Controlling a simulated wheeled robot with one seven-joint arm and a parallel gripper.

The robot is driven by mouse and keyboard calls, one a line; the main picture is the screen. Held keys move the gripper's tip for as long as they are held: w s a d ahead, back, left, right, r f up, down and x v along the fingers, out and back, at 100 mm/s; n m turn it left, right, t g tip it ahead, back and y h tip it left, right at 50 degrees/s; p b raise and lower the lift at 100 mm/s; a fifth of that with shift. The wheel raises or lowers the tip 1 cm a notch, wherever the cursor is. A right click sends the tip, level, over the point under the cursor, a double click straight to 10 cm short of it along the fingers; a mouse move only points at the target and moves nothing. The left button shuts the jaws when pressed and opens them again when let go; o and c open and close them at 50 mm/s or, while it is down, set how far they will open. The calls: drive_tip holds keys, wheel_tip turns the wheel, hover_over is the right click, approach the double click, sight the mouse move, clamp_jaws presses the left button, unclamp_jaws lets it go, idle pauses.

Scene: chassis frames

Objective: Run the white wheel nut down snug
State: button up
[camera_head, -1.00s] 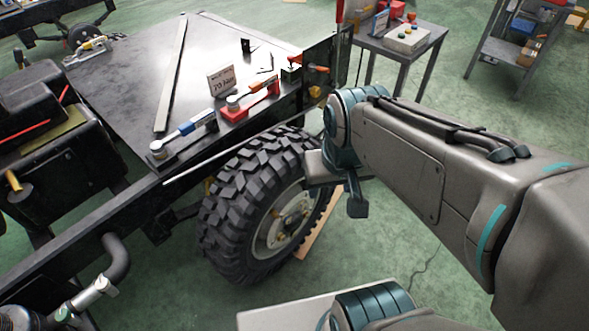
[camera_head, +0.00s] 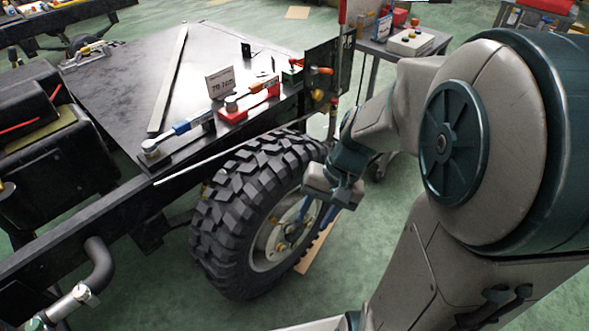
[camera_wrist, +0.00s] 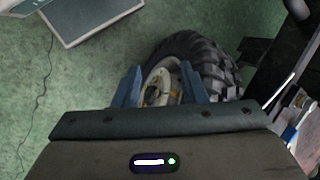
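The wheel (camera_head: 262,205) is a black, chunky tyre with a pale rim (camera_head: 272,250) and yellowish fittings at its hub. The wheel also shows in the wrist view (camera_wrist: 205,62), tilted, with its hub (camera_wrist: 155,90) partly behind my gripper. I cannot pick out the white wheel nut for certain among the small hub parts. My gripper (camera_head: 316,210) is beside the wheel's outer face, its blue fingers partly hiding the rim. In the wrist view my gripper (camera_wrist: 160,72) has its two fingers spread apart, with the hub seen between them and nothing held.
A black chassis deck (camera_head: 120,75) carries a blue-handled torque wrench (camera_head: 180,130), a red tool holder (camera_head: 240,108) and a sign card (camera_head: 220,83). An upright dark panel (camera_head: 325,75) stands at its corner. A grey bench (camera_head: 437,42) stands behind. Green floor lies open beside the wheel.

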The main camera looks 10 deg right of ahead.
drive_tip(key=w+f+m+y+b, duration=0.45)
drive_tip(key=f+b, duration=0.25)
drive_tip(key=f, duration=0.7)
drive_tip(key=m+t+y+b, duration=0.2)
drive_tip(key=m+t+b, duration=1.3)
drive_tip(key=b, duration=0.1)
approach(307, 215)
drive_tip(key=b+x, duration=0.4)
drive_tip(key=x, duration=0.4)
drive_tip(key=shift+f, duration=0.1)
drive_tip(key=shift+s, duration=0.1)
